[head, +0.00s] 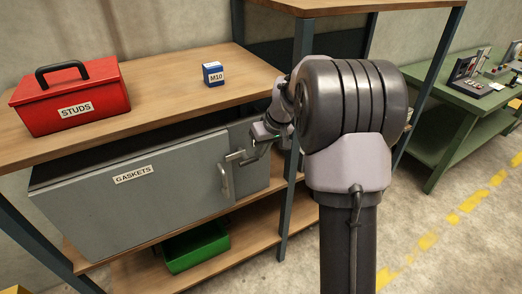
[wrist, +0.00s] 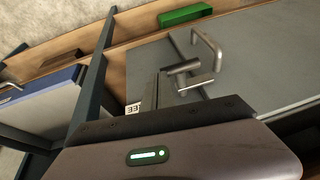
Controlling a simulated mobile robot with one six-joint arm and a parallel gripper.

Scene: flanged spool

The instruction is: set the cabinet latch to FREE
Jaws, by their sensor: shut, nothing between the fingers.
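The grey cabinet (head: 170,180) labelled GASKETS sits on the shelf under the wooden top, its door closed. A bar handle (head: 224,181) stands near the door's right edge; it also shows in the wrist view (wrist: 212,45). The metal latch (head: 235,156) is just above the handle; in the wrist view its round stub and lever (wrist: 190,72) stand beside the handle. My gripper (head: 250,154) is shut and empty, close to the latch at its right. I cannot tell if they touch. A white label (wrist: 132,108) is partly hidden, showing only its last letters.
A red STUDS toolbox (head: 72,100) and a blue M10 box (head: 213,74) stand on the wooden top (head: 165,95). A green bin (head: 195,247) is on the lower shelf. A green workbench (head: 455,115) is at right.

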